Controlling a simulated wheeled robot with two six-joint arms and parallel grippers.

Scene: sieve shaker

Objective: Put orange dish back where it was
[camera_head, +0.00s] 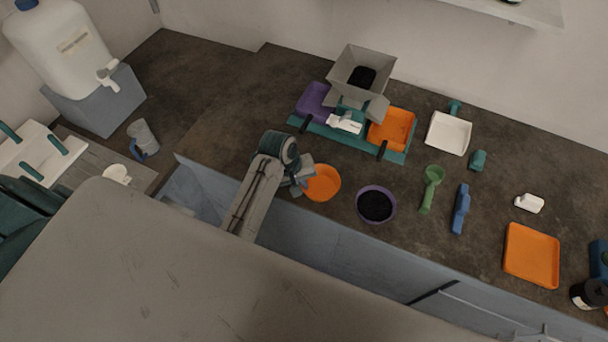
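The round orange dish (324,184) is on the dark countertop near its front edge, left of a purple-rimmed bowl of black grains (376,205). My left gripper (304,177) is at the dish's left rim. Its fingers are small and partly hidden by its own wrist, so I cannot tell whether they grip the rim or only sit beside it. I also cannot tell whether the dish rests on the counter or is slightly raised. My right gripper is not in view.
Behind stands the teal shaker rack with a purple tray (314,100), an orange tray (400,122) and a grey hopper (345,64). To the right are a white scoop (449,133), a green spoon (431,187), a blue tool (461,208) and an orange square tray (532,255).

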